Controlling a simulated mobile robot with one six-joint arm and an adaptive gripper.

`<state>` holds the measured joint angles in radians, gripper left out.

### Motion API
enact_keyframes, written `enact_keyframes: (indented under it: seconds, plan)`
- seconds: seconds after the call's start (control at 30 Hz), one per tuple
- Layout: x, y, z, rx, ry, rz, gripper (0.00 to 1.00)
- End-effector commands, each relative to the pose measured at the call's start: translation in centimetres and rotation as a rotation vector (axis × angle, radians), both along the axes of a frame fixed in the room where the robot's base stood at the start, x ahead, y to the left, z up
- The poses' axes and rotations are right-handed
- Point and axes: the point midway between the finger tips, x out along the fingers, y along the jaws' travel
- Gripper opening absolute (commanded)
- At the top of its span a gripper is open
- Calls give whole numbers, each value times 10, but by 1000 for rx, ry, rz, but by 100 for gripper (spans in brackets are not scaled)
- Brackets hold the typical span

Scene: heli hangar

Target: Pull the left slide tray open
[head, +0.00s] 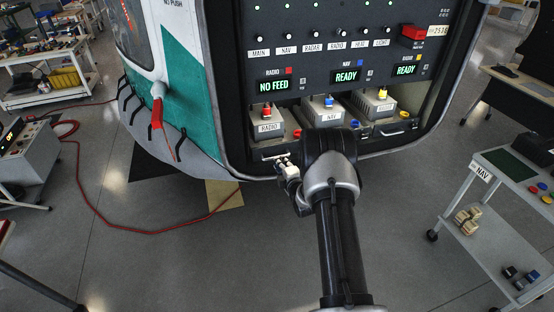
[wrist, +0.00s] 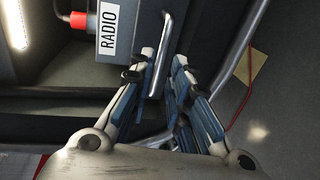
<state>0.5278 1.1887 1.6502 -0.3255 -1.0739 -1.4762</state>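The left slide tray (head: 258,154) is a dark tray low in the left bay of the nose panel. It carries a grey box labelled RADIO (head: 267,126), whose label also shows in the wrist view (wrist: 109,33). A pale metal bar handle (head: 276,155) is at the tray's front; in the wrist view the bar (wrist: 166,45) runs beside the RADIO label. My gripper (head: 286,166) is at this handle. In the wrist view my gripper (wrist: 164,60) is open, with its fingertips on either side of the bar. I cannot tell whether they touch it.
The NAV box (head: 333,116) and a third box (head: 377,104) sit to the right. The left display (head: 274,85) reads NO FEED. A cart (head: 504,226) stands at the right. A red hose (head: 92,205) crosses the floor at left.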

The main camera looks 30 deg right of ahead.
Motion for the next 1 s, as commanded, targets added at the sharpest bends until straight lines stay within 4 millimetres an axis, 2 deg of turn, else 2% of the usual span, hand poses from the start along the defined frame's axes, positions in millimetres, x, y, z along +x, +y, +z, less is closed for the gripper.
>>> enact_keyframes:
  seconds: [0.1,0.2,0.4,0.73,1.0]
  plan:
    - [23,-5,-6,-1,-2,2,17]
    - [36,-8,-9,0,-2,1,17]
    - [52,-12,-12,0,0,1,17]
    - [55,-13,-12,0,0,1,17]
    - [54,-13,-12,0,0,1,0]
